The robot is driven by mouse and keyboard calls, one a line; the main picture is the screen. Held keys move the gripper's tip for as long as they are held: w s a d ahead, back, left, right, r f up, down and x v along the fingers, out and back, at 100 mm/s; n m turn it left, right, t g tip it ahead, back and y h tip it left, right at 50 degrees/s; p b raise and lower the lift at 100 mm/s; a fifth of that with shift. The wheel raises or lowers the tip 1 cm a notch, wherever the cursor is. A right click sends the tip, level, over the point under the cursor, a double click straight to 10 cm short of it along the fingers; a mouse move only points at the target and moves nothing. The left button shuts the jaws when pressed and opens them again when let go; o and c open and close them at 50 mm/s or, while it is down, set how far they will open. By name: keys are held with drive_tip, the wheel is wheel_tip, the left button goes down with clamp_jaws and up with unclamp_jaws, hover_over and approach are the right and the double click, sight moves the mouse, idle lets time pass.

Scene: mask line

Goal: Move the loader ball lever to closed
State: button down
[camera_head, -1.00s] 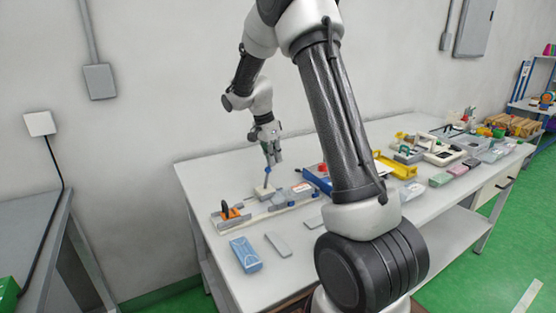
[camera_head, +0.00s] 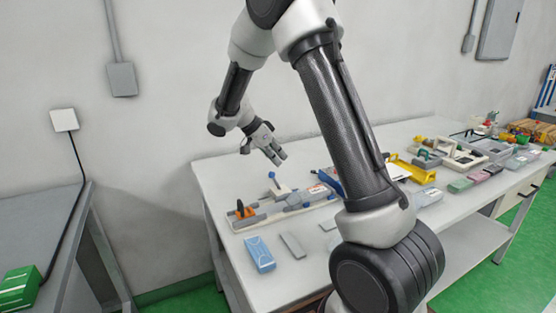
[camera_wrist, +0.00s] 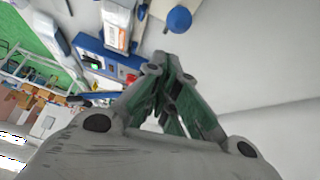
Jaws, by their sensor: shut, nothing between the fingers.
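The shaft leans a little to the left in the head view; I cannot tell which end position this is. The blue ball also shows large at the top of the wrist view (camera_wrist: 179,19). My gripper (camera_head: 281,159) is shut and empty, above and slightly right of the ball, apart from it. Its closed fingertips show in the wrist view (camera_wrist: 160,58).
An orange and black part (camera_head: 244,210) sits at the fixture's left end. A blue box (camera_head: 259,254) and a flat grey piece (camera_head: 293,245) lie in front. A blue device (camera_wrist: 110,62) stands beside the fixture. Yellow trays (camera_head: 412,172) and several small items fill the right. The table behind the lever is clear.

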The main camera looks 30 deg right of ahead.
drive_tip(key=shift+r, duration=0.35)
drive_tip(key=d+r+v, duration=0.1)
drive_tip(key=v, duration=1)
drive_tip(key=shift+w+r, duration=0.2)
drive_tip(key=shift+d, duration=0.15)
